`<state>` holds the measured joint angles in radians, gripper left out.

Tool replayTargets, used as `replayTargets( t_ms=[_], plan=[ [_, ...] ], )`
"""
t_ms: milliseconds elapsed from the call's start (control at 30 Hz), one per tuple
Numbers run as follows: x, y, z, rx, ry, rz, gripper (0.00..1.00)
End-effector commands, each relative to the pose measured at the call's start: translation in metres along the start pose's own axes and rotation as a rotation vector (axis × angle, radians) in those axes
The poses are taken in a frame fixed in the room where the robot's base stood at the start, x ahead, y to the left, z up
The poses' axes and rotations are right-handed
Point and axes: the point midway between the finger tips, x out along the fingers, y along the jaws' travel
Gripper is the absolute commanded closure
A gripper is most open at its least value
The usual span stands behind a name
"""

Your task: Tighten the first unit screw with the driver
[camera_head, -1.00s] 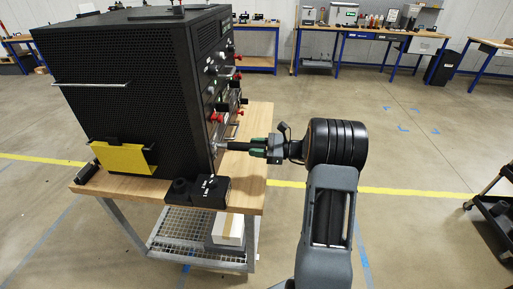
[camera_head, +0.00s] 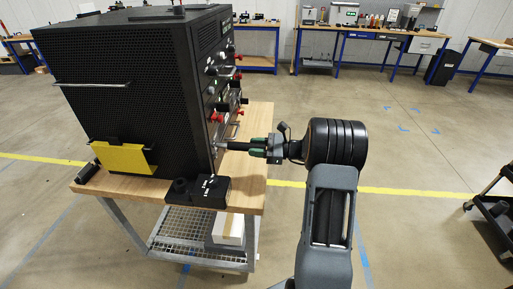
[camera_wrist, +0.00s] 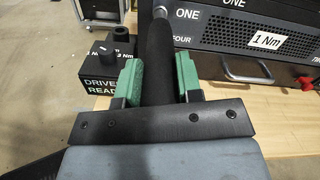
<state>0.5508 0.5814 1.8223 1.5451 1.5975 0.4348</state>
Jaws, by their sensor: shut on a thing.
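My gripper (camera_head: 266,148) is shut on the black driver (camera_wrist: 158,60). Its green pads grip the driver's dark handle from both sides in the wrist view. The driver (camera_head: 236,146) is level in the head view and points left at the lower front of the black rack (camera_head: 115,60). The unit labelled ONE and 1 Nm (camera_wrist: 237,33) is right of the driver shaft. The first unit screw itself cannot be made out.
A black driver holder (camera_head: 205,191) stands on the wooden bench (camera_head: 252,180), below and left of my gripper. Red knobs and handles stick out from the rack front. Floor to the right is clear up to a dark cart (camera_head: 497,210).

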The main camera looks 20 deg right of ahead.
Motion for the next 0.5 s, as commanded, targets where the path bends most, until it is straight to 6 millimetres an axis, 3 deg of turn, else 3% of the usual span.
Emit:
replayTargets(
  t_ms=[500],
  plan=[
    [0.0047,-0.0004,0.0008,-0.001,-0.001,0.0,1.0]
  ],
)
